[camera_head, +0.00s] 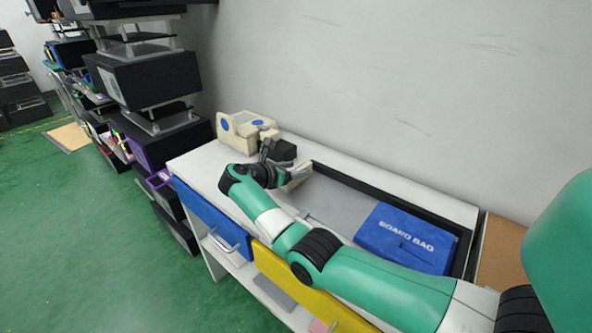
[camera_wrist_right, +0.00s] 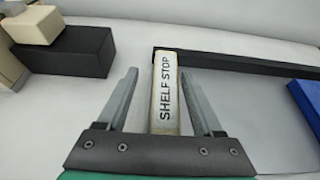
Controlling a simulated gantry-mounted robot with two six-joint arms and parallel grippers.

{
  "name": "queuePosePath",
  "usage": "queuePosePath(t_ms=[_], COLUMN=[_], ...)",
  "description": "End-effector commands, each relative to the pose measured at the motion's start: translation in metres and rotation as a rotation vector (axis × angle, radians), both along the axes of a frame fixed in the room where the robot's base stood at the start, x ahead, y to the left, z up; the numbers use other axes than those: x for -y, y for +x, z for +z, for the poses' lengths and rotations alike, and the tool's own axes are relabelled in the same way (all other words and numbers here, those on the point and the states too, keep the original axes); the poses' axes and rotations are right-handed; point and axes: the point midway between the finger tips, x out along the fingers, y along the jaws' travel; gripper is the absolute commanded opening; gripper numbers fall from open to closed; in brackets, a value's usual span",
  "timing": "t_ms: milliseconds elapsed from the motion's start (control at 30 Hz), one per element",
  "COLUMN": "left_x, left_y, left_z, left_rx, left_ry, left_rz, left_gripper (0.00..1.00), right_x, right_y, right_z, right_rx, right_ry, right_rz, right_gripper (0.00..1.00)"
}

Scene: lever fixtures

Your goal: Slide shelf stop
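The shelf stop (camera_wrist_right: 166,95) is a pale bar with black "SHELF STOP" lettering. In the right wrist view it lies between the spread fingers of my right gripper (camera_wrist_right: 163,100), with a gap on each side. In the head view the shelf stop (camera_head: 297,178) shows partly at the left end of the dark-framed tray, next to my right gripper (camera_head: 286,175). My right gripper is open. Its wrist and arm hide part of the tray. My left gripper is in neither view.
A blue board bag (camera_head: 385,235) lies at the tray's right end. The grey tray floor (camera_head: 335,200) between is clear. A cream block fixture (camera_head: 240,128) with blue discs stands behind my gripper, beside a black block (camera_wrist_right: 70,52). Blue drawer front (camera_head: 210,215) is below.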

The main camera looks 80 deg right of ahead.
Motion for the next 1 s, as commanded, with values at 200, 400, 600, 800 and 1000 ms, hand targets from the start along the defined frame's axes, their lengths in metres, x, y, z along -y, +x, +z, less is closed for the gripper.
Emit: queuePosePath(t_ms=[200, 400, 600, 800, 1000], left_x=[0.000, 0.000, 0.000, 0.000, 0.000], left_y=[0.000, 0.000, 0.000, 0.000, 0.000], left_z=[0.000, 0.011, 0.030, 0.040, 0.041], left_rx=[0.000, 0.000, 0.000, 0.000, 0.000], left_ry=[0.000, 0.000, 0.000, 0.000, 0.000], left_rz=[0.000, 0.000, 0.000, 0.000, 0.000], left_gripper=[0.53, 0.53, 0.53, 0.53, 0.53], right_x=[0.000, -0.015, -0.055, -0.088, -0.099], right_y=[0.000, 0.007, 0.025, 0.039, 0.043], right_z=[0.001, 0.011, 0.031, 0.043, 0.045], right_rx=[0.000, 0.000, 0.000, -0.001, -0.001], right_ry=[-0.001, -0.002, -0.001, -0.001, -0.001], right_rz=[-0.001, 0.000, 0.003, 0.001, -0.001], right_gripper=[0.68, 0.68, 0.68, 0.68, 0.68])
